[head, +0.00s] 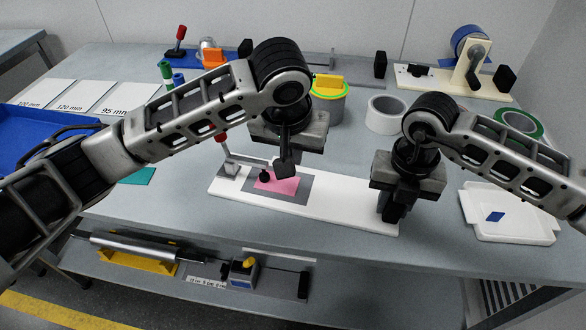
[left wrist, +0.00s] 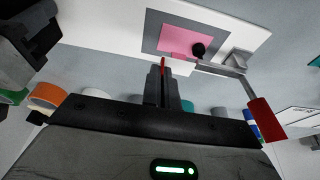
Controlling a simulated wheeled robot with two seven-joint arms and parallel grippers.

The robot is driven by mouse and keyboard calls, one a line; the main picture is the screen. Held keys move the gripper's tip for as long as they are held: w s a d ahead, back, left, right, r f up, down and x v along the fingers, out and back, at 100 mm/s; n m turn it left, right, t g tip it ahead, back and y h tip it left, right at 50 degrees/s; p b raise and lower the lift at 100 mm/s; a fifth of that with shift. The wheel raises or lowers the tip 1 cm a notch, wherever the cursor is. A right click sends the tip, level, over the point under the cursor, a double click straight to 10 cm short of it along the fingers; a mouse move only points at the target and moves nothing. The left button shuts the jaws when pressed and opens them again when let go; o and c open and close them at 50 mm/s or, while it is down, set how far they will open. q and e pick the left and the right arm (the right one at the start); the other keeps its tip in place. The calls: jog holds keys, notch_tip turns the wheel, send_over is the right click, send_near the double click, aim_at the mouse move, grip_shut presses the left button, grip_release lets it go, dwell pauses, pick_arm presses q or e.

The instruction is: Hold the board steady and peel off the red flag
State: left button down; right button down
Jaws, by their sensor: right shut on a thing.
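The white board (head: 340,213) lies on the bench with a grey plate (head: 302,196) and a pink sheet (head: 277,186) on it. The red flag (left wrist: 163,66) shows as a thin upright strip at my left fingertips in the left wrist view; my gripper hides it in the head view. My left gripper (head: 285,168) is over the pink sheet, its fingers slightly apart with the flag seen between them. My right gripper (head: 393,212) is shut on the board's right end. A red-handled clamp (head: 229,158) stands at the board's left end, its black tip on the sheet.
A white tray (head: 508,235) with a blue piece lies at the right. Tape rolls (head: 386,115), a tub (head: 328,98) and a tape dispenser (head: 465,75) stand behind. A blue bin (head: 25,150) is at the left. The bench's front edge is close to the board.

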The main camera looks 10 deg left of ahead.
pick_arm(q)
jog(key=shift+r, duration=1.8)
pick_arm(e)
jog(key=shift+s+f, duration=0.1)
jog(key=shift+f, duration=0.1)
jog(key=c, duration=1)
grip_release()
jog(key=shift+c, duration=0.2)
jog(key=shift+r, duration=0.1)
jog(key=shift+r, duration=0.2)
notch_tip(320, 180, up, 12)
jog(key=shift+f, duration=0.25)
